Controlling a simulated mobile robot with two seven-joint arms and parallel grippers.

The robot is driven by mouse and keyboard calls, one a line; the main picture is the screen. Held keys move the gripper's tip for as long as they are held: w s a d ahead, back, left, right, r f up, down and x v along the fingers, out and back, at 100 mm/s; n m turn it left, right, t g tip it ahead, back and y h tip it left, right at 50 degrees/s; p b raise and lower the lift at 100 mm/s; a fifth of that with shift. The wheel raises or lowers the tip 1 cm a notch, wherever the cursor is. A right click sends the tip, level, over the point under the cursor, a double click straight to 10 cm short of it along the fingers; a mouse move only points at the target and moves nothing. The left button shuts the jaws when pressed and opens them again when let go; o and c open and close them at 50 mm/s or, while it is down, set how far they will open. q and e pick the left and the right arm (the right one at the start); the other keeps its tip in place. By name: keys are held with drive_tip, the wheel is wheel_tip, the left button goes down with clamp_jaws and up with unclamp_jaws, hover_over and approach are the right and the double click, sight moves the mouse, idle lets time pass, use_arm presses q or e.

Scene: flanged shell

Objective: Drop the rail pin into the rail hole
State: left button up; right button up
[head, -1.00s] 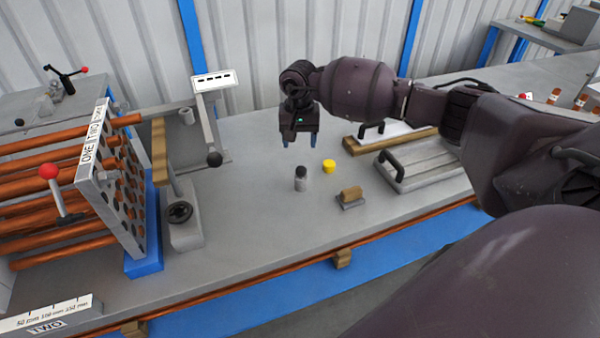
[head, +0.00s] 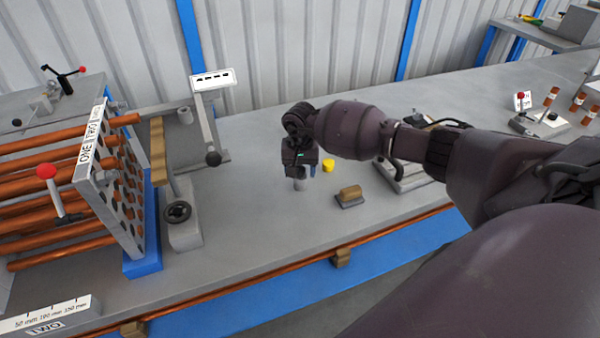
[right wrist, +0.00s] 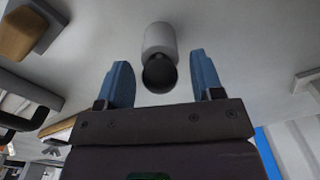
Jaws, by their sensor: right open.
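A small grey cylinder with a black top (head: 300,185), which looks like the rail pin, stands upright on the bench. My right gripper (head: 300,171) is directly over it, pointing down, and hides its top in the head view. In the right wrist view my right gripper (right wrist: 160,72) is open, its blue fingers on either side of the black top (right wrist: 159,75). The grey body (right wrist: 160,39) extends beyond the fingertips. No grip on it shows. I cannot make out the rail hole for certain. My left gripper is not in view.
A yellow cap (head: 328,165) is just right of the pin, and a wooden-topped block (head: 349,196) is in front. Left are a handwheel fixture (head: 178,213) and a perforated plate (head: 118,190) with copper tubes. The bench between is clear.

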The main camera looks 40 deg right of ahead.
drive_tip(key=c, duration=1)
drive_tip(key=shift+r, duration=0.1)
